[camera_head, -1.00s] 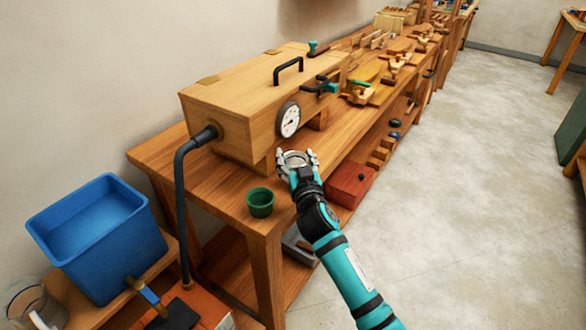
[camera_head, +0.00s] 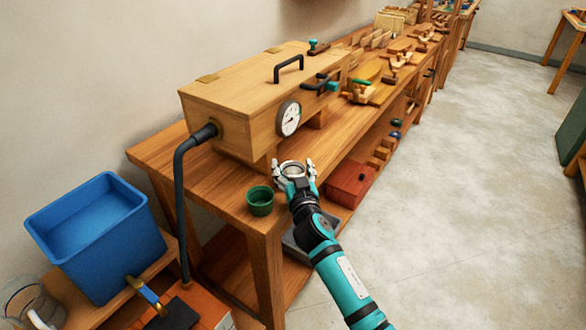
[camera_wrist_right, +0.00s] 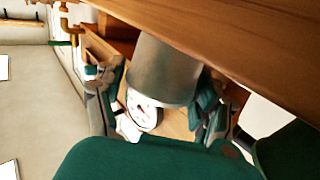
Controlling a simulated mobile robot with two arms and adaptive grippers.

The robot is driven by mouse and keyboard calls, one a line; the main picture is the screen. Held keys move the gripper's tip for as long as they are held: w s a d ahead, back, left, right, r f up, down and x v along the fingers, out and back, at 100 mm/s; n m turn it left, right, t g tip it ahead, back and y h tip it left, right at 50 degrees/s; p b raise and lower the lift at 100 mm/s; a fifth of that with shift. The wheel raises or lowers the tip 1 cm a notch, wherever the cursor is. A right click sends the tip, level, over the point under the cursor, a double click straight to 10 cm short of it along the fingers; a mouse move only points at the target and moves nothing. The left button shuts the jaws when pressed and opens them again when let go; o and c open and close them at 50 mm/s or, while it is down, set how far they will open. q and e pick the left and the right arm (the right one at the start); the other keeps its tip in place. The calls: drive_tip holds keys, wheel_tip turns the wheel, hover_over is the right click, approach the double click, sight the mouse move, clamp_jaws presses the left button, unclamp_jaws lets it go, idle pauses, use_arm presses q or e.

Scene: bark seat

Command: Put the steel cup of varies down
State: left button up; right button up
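The steel cup (camera_head: 293,170) is upright between the fingers of my right gripper (camera_head: 294,173), at the front edge of the workbench (camera_head: 225,190), to the right of the green cup (camera_head: 260,201). In the right wrist view the grey steel cup (camera_wrist_right: 166,70) fills the space between the fingers of the right gripper (camera_wrist_right: 160,100). The fingers lie along its two sides, and the gripper looks shut on it. The cup's lower end is close to the bench top; I cannot tell whether it touches. The left gripper is not in view.
A wooden box (camera_head: 240,95) with a dial (camera_head: 288,118) stands behind the cup. A hose runs from the box. A blue tub (camera_head: 97,240) stands at the left, and a red box (camera_head: 349,185) is on the lower shelf. Open floor (camera_head: 450,200) lies to the right.

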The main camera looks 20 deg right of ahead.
drive_tip(key=shift+r, duration=0.15)
drive_tip(key=s+a, duration=0.1)
drive_tip(key=s, duration=1.1)
drive_tip(key=shift+a+b, duration=0.25)
drive_tip(key=shift+b, duration=0.05)
